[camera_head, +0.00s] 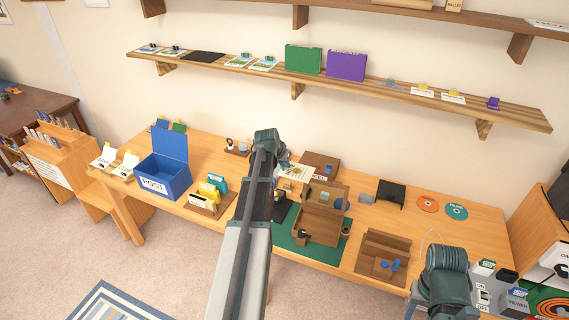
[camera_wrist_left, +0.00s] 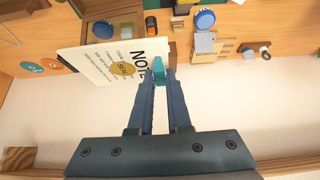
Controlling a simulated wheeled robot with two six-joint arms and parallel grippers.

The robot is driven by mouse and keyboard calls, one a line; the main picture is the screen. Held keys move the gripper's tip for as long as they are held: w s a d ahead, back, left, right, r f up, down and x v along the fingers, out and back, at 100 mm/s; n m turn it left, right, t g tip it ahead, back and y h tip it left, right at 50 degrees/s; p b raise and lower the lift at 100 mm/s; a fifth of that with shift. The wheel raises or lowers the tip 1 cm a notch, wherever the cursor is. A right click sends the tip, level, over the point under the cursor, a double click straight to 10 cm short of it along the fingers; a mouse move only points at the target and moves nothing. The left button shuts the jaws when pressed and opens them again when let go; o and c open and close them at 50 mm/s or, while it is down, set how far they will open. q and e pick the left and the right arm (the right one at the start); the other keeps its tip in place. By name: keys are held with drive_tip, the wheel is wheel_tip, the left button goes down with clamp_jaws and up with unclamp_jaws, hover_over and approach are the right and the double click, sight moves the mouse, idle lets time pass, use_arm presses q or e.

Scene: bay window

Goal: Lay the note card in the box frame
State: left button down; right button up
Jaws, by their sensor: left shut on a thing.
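The note card (camera_wrist_left: 115,58), cream with NOTE lettering and a yellow seal, hangs in the air at my left gripper (camera_wrist_left: 159,75). The gripper is shut on a small teal tab (camera_wrist_left: 158,70) at the card's edge. In the head view the card (camera_head: 297,172) shows just right of the gripper, above the bench. An open brown wooden box (camera_head: 318,222) stands on a green mat in front of it, and a brown flat frame-like piece (camera_head: 320,161) is behind. I cannot tell for sure which is the box frame. My right gripper's fingers are not in view.
A blue POST box (camera_head: 165,182) and a card holder (camera_head: 207,203) stand left on the bench. A wooden tray with a blue knob (camera_head: 382,256), a black stand (camera_head: 390,193) and two discs (camera_head: 428,204) are to the right. Shelves run along the wall above.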

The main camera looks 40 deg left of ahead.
use_arm(q)
wheel_tip(320, 180, down, 18)
drive_tip(key=b, duration=1.8)
drive_tip(key=w+d, duration=0.3)
drive_tip(key=d, duration=0.6)
drive_tip(key=shift+w+d+r+n+y+p, duration=0.15)
drive_tip(key=shift+w+d+n+y+p, duration=0.1)
drive_tip(key=shift+d+n+y+p, duration=0.15)
wheel_tip(320, 180, down, 13)
drive_tip(key=b, duration=1.2)
drive_tip(key=shift+r+b, duration=0.1)
drive_tip(key=shift+b, duration=0.25)
drive_tip(key=shift+f+b, duration=0.6)
idle(0.7)
drive_tip(key=c, duration=0.8)
unclamp_jaws()
drive_tip(key=shift+r, duration=0.1)
